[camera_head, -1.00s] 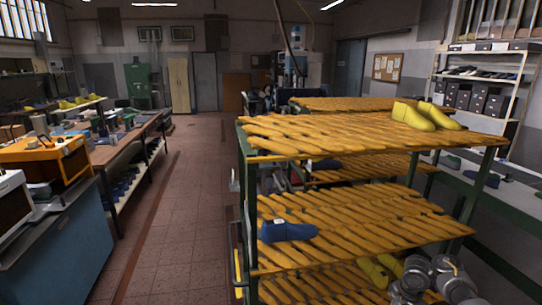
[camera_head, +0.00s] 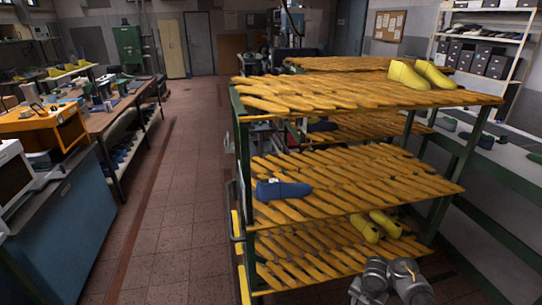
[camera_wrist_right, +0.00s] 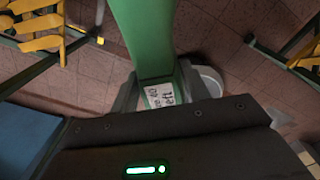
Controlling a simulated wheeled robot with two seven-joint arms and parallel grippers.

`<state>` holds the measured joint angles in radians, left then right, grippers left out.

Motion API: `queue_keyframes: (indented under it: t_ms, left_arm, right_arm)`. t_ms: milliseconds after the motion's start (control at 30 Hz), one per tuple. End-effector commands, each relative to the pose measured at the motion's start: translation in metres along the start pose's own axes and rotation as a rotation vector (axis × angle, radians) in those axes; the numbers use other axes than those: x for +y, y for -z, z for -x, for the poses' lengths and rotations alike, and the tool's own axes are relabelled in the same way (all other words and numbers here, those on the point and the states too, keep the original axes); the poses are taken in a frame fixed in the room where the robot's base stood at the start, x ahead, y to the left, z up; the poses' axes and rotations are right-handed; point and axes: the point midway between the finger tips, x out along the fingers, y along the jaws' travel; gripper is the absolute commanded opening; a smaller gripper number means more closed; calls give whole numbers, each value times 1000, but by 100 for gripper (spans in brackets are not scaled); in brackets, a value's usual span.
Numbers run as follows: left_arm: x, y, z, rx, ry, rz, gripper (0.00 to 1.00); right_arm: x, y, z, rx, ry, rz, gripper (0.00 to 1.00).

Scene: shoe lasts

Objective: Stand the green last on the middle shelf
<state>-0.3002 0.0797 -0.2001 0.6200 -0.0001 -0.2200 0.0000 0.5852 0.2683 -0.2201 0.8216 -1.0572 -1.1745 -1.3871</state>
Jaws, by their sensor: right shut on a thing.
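The green last (camera_wrist_right: 145,35) is held in my right gripper (camera_wrist_right: 160,90), which is shut on it in the right wrist view. Its narrow part with a white label reading "left" sits between the fingers, and its far end runs out of the top of the picture. The middle shelf (camera_head: 380,178) of the slatted rack carries a blue last (camera_head: 283,189) near its left end; the rest of it is bare. In the head view only grey links of my right arm show at the bottom edge. My left gripper is not in view.
Two yellow lasts (camera_head: 408,75) stand on the top shelf (camera_head: 330,90), and two more yellow lasts (camera_head: 365,228) are on the bottom shelf (camera_head: 310,255). Green posts (camera_head: 243,150) frame the rack. The tiled floor (camera_head: 180,190) left of the rack is clear.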

Motion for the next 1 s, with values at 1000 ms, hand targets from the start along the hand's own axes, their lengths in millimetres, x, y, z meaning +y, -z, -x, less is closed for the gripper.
queue_keyframes:
  t_ms: [1000]
  left_arm:
    - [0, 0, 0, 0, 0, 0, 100]
  right_arm:
    - [121, 36, 93, -8, 4, 1269, 4]
